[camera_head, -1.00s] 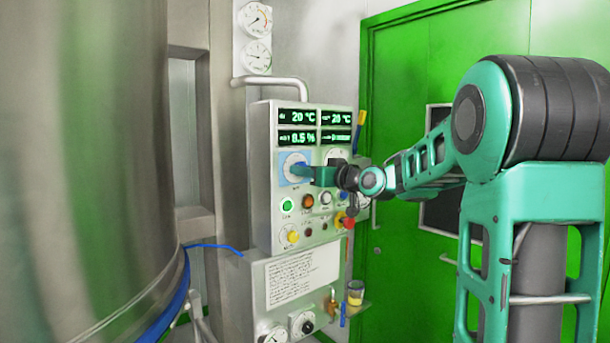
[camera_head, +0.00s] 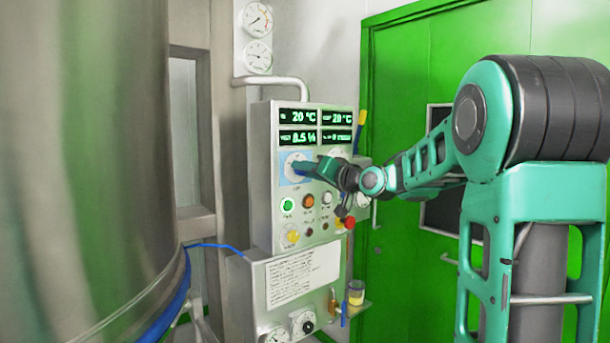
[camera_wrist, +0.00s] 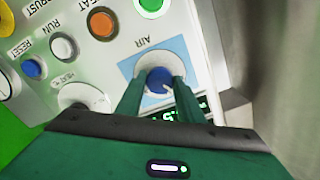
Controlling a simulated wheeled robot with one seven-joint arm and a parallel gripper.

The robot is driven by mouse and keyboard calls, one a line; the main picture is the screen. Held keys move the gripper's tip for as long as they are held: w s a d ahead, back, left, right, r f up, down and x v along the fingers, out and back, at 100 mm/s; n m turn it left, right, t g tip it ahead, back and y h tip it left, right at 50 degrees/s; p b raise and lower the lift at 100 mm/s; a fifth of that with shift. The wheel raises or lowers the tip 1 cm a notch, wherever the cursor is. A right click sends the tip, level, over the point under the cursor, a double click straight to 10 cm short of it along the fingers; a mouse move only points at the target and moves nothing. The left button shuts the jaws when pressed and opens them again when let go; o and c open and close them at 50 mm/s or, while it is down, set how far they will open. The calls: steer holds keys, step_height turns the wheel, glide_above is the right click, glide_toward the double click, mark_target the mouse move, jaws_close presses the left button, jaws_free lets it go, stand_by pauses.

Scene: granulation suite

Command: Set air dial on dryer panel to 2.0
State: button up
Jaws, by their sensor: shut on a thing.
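The dryer panel (camera_head: 262,215) is a light grey box on the wall, with green digital displays on top. The air dial (camera_wrist: 158,78) is a blue knob on a white round scale over a light blue square, labelled AIR in the wrist view. In the head view its light blue backing (camera_head: 287,180) shows at the panel's left. My gripper (camera_head: 306,169) reaches in from the right, and its fingers (camera_wrist: 160,88) are closed on the blue knob from both sides. The fingers cover part of the scale, and I cannot read the dial's setting.
A green lit button (camera_head: 287,204), an orange button (camera_head: 308,201) and a red knob (camera_head: 349,222) sit below the dial. A second white dial (camera_wrist: 78,97) is beside it. A large steel vessel (camera_head: 90,150) stands at left; a green door (camera_head: 400,75) is behind my arm.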

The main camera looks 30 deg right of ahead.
steer(key=m, duration=0.5)
steer(key=shift+d+f+m, duration=0.1)
steer(key=shift+m, duration=0.3)
stand_by(0.4)
steer(key=o, duration=1)
steer(key=shift+d, duration=0.1)
steer(key=shift+o, duration=0.3)
steer(key=shift+s, duration=0.1)
steer(key=s+d, duration=0.1)
steer(key=s, duration=0.9)
steer(key=shift+s+d, duration=0.2)
steer(key=shift+d, duration=0.2)
